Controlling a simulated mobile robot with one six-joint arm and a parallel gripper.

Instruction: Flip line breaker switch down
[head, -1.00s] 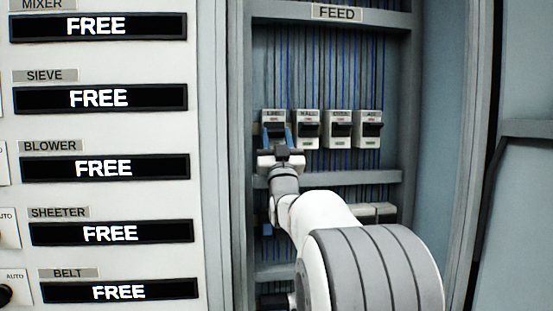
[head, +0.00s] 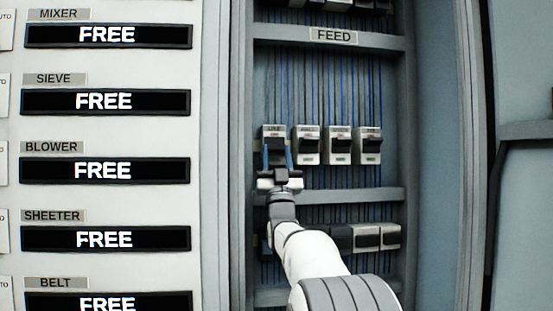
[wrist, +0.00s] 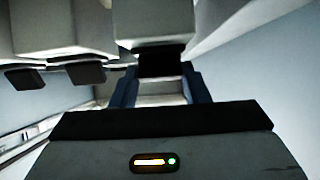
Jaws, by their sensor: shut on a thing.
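The line breaker (head: 274,131) is the leftmost in a row of breakers under the FEED label. It has a pale housing and a black switch. My gripper (head: 277,152) is at its front, with blue fingers on either side of the switch. In the wrist view the black switch (wrist: 160,63) sits between the fingers of my gripper (wrist: 160,82), below the pale housing (wrist: 153,25). The gripper is shut on it. The fingers partly hide the switch, so I cannot tell its exact position.
Neighbouring breakers (head: 308,145) stand close to the right with black switches. A grey rail (head: 350,197) runs below, with more breakers (head: 366,238) under it. Cabinet side walls (head: 432,150) flank the bay. A panel of FREE displays (head: 105,101) is at the left.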

